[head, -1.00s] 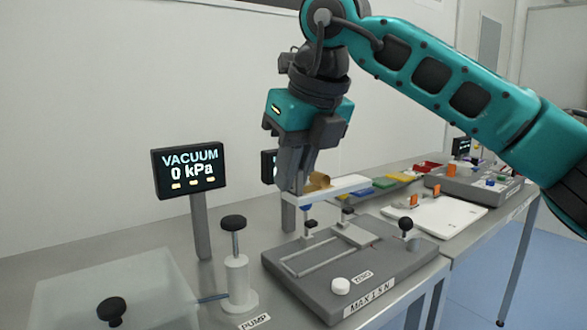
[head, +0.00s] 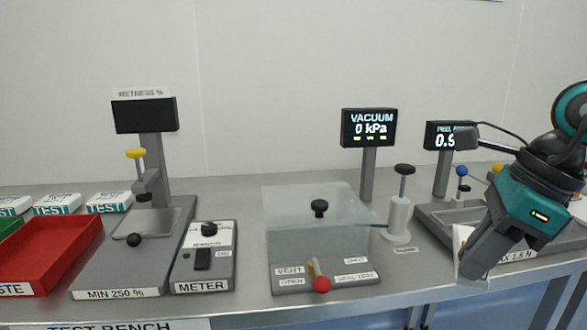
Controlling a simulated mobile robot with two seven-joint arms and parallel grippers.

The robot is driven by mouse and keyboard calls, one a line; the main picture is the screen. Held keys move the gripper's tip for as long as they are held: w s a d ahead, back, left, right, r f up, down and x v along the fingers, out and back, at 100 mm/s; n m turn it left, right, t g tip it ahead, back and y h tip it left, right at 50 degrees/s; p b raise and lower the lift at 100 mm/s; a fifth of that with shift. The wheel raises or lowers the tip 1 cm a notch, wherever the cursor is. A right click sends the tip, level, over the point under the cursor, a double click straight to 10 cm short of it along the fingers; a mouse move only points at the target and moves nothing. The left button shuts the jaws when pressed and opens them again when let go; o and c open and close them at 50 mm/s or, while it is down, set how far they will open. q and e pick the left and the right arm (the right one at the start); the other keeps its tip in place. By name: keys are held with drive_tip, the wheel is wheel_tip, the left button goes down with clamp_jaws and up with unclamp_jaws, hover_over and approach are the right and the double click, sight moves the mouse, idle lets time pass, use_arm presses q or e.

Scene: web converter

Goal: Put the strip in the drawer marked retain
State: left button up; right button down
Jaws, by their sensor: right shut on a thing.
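My right gripper (head: 473,270) is at the right, in front of the peel meter. It is shut on a pale strip (head: 461,242), which shows as a white piece beside the fingers. Much of the strip is hidden behind the gripper. My left gripper is not in view. No drawer marked retain can be read here. Blue panels (head: 500,308) show below the bench edge at the lower right; I cannot tell whether they are drawers.
The bench holds a red tray (head: 50,255) with a label ending "STE", a MIN 250 % tester (head: 88,280), a METER box (head: 222,262), a clear vacuum chamber (head: 290,225) and a pump (head: 398,218). White TEST packs (head: 108,202) lie at the back left.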

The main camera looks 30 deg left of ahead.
drive_tip(key=s+d+f+n+g+h, duration=0.2)
drive_tip(key=f+n, duration=0.6)
drive_tip(key=n, duration=0.1)
drive_tip(key=s+d+f+n+g+h, duration=0.2)
drive_tip(key=s+f+n, duration=0.1)
drive_tip(key=f+n, duration=0.5)
drive_tip(key=shift+s+f+n, duration=0.15)
drive_tip(key=shift+f+n, duration=0.05)
drive_tip(key=shift+n, duration=0.2)
